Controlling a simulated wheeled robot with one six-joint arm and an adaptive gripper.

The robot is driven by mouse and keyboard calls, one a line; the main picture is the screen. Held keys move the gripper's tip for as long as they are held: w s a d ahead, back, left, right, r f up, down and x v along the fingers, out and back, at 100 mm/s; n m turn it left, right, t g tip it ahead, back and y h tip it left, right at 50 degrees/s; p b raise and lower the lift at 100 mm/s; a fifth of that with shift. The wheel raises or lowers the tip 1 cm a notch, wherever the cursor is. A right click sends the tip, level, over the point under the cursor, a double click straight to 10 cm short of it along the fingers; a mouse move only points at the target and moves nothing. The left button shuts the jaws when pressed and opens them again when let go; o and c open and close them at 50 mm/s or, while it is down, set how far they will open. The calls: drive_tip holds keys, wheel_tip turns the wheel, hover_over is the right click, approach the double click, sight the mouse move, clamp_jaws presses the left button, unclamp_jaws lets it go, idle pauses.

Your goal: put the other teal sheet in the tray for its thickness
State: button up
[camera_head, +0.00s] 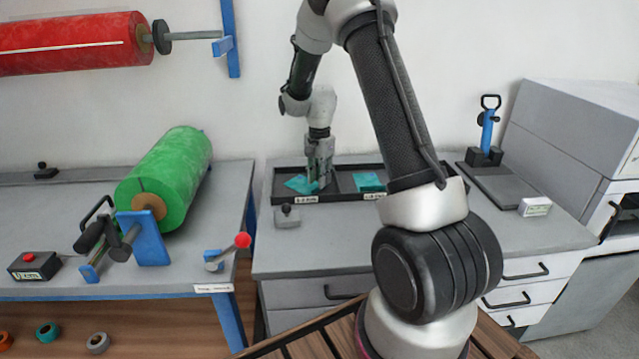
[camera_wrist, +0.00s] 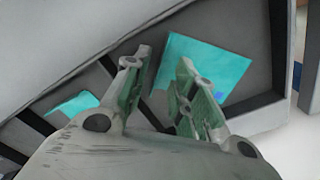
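A dark-rimmed tray unit (camera_head: 334,171) with side-by-side compartments stands on the grey bench; my arm hides its right end. One teal sheet (camera_head: 301,184) lies in the left compartment, partly behind my gripper (camera_head: 319,182). Another teal sheet (camera_head: 369,182) lies in the compartment to its right. In the wrist view, my gripper (camera_wrist: 163,68) has its fingers apart with nothing between them. A teal sheet (camera_wrist: 212,62) lies flat beyond the fingers, and a second teal sheet (camera_wrist: 72,104) shows at left, partly hidden by my gripper's body. White labels on the tray front are too small to read surely.
A small grey block with a black knob (camera_head: 287,216) stands before the tray. A blue-handled press (camera_head: 488,130) and a grey cabinet (camera_head: 575,130) are at right. A green roll (camera_head: 172,172) is on the left bench. The bench front is clear.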

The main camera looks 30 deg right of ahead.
drive_tip(key=s+a+r+n, duration=0.1)
drive_tip(key=s+r, duration=0.2)
drive_tip(key=r, duration=0.4)
drive_tip(key=s+r+n+t, duration=0.1)
drive_tip(key=s+r+n, duration=0.15)
drive_tip(key=r, duration=0.35)
drive_tip(key=s+a+r, duration=0.1)
drive_tip(key=s+r, duration=0.2)
drive_tip(key=r, duration=0.4)
drive_tip(key=s+a+r+n+t, duration=0.1)
drive_tip(key=s+n, duration=0.4)
drive_tip(key=s, duration=0.7)
drive_tip(key=s+a+r+n+t, duration=0.1)
drive_tip(key=s+r+n, duration=0.3)
drive_tip(key=s, duration=0.8)
drive_tip(key=shift+s+a+n+t, duration=0.35)
drive_tip(key=shift+n+t, duration=0.2)
drive_tip(key=shift+t, duration=0.05)
